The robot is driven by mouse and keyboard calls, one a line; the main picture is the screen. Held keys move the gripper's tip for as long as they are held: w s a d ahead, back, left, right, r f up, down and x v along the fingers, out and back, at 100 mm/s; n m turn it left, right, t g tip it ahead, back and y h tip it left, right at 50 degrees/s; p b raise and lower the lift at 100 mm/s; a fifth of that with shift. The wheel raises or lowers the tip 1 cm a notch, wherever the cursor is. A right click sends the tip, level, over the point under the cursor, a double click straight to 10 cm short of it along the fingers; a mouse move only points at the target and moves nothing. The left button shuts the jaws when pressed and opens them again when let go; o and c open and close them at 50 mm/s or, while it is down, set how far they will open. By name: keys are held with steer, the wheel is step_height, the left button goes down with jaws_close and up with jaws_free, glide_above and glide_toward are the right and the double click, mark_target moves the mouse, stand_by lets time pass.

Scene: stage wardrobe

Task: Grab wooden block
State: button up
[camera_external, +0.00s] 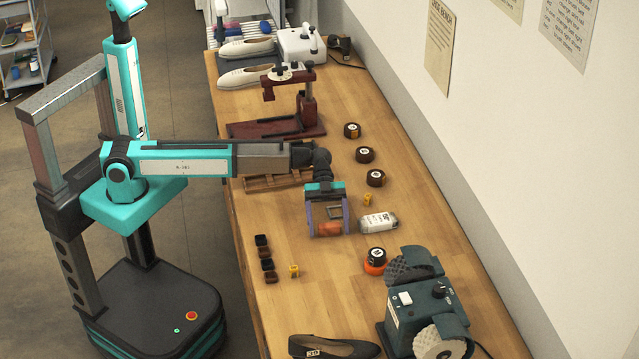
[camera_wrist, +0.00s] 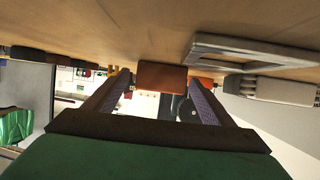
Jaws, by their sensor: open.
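The wooden block (camera_external: 329,229) is small and reddish-brown and lies on the workbench (camera_external: 335,290). In the wrist view the block (camera_wrist: 162,77) shows at the middle, against the bench top, which appears along the upper edge. My gripper (camera_external: 328,226) is low over the bench, with its two purple-grey fingers spread. The block sits between the fingertips in the external view. In the wrist view my gripper (camera_wrist: 161,82) shows a narrow gap between the block and each finger. I cannot tell whether the fingertips reach past the block's far side.
An orange-and-black round container (camera_external: 376,259) and a grinding machine (camera_external: 425,300) stand at the lower right. Small dark boxes (camera_external: 266,264) line the left edge.

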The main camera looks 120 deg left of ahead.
mark_target(329, 224)
steer(key=c, duration=1.1)
steer(key=shift+c, duration=0.2)
steer(key=shift+r+b, duration=0.55)
steer(key=shift+r, duration=1.2)
steer(key=s+d+b, duration=0.1)
steer(key=s, duration=0.4)
steer(key=s+d+r, duration=0.1)
steer(key=s+d, duration=0.1)
steer(key=s, duration=0.3)
steer(key=s+d+b, duration=0.1)
steer(key=s, duration=0.4)
steer(key=shift+s+d+r+b, duration=0.15)
steer(key=shift+s+r+b, duration=0.1)
steer(key=shift+b, duration=0.1)
